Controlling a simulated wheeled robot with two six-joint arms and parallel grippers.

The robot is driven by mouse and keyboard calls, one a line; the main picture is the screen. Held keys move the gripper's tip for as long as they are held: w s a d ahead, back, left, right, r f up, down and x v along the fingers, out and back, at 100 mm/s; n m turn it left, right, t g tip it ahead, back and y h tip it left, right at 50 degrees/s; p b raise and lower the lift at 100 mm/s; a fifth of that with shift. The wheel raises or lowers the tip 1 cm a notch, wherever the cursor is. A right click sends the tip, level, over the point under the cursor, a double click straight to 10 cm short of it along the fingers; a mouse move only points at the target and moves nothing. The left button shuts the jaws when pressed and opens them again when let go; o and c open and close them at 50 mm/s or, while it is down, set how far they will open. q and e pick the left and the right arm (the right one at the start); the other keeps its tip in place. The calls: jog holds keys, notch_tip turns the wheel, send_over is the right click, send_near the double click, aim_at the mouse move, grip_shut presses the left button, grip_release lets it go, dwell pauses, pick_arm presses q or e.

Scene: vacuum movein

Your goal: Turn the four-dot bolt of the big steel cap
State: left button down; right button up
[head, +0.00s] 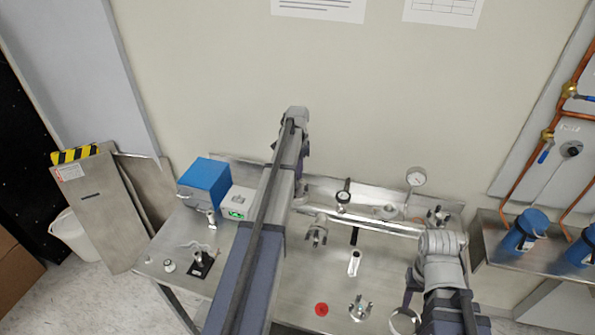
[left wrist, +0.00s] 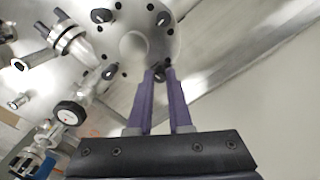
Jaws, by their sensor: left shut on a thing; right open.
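The big steel cap (left wrist: 171,48) shows in the left wrist view as a pale disc with a round centre, several dark bolts and small holes. My left gripper (left wrist: 160,72) has its two purple fingers closed around one dark bolt (left wrist: 159,76) at the disc's near edge. Other dark bolts sit at the far left (left wrist: 101,15), the right (left wrist: 163,18) and the near left (left wrist: 108,72). Dot marks are too small to read. In the head view my left arm hides the cap. My right gripper (head: 412,285) is open and empty over the bench's right side, partly hidden by its arm.
The steel bench (head: 290,285) carries a horizontal pipe (head: 375,224), a red disc (head: 321,309), a small clamp-like part (head: 360,308) and a gauge (head: 416,177). A blue box (head: 204,182) stands at its back left. The front middle has some bare room.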

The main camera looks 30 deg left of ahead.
pick_arm(q)
jog(key=shift+m, duration=0.5)
jog(key=c, duration=0.8)
grip_release()
jog(key=shift+c, duration=0.2)
jog(key=shift+r, duration=0.1)
notch_tip(320, 180, up, 8)
jog(key=p, duration=0.8)
jog(key=shift+f, duration=0.2)
